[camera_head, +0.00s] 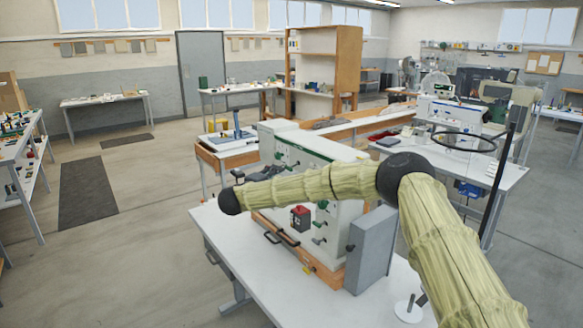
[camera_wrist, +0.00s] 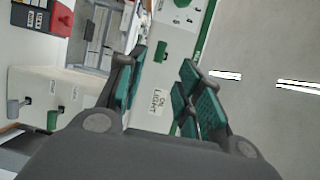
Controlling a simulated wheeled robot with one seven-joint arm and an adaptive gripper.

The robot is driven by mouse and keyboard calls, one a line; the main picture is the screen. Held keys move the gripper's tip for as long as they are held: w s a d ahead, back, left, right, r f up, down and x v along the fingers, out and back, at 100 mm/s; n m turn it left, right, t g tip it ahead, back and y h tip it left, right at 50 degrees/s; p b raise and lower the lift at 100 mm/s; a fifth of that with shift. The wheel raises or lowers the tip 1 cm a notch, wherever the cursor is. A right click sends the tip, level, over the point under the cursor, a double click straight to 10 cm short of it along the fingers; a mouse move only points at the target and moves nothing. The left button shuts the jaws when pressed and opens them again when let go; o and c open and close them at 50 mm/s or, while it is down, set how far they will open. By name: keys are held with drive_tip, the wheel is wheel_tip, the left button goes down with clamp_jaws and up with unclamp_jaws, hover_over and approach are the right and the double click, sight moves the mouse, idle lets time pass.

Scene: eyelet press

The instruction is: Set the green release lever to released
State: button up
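In the wrist view, a green lever (camera_wrist: 54,117) hangs from the pale machine panel at the lower left, beside a grey lever (camera_wrist: 18,107). Their small labels are unreadable, so I cannot tell whether this is the release lever or how it is set. Another green handle (camera_wrist: 161,51) sits above the "OIL LIGHT" label. My gripper (camera_wrist: 162,83) is open and empty, in front of the panel, with the green lever left of its fingers. My arm crosses in front.
A red box (camera_head: 300,217) protrudes from the panel, also in the wrist view (camera_wrist: 61,18). A grey cabinet (camera_head: 372,247) stands at the machine's right end. The white table (camera_head: 232,230) has bare space in front. A ring on a stand (camera_head: 463,141) is to the right.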

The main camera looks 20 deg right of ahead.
sight(288, 169)
drive_tip(key=p+x, duration=0.3)
drive_tip(key=x, duration=0.5)
drive_tip(key=shift+w+d+p, duration=0.2)
drive_tip(key=shift+p, duration=0.1)
drive_tip(key=shift+w+d+f, duration=0.1)
drive_tip(key=shift+w+d, duration=0.25)
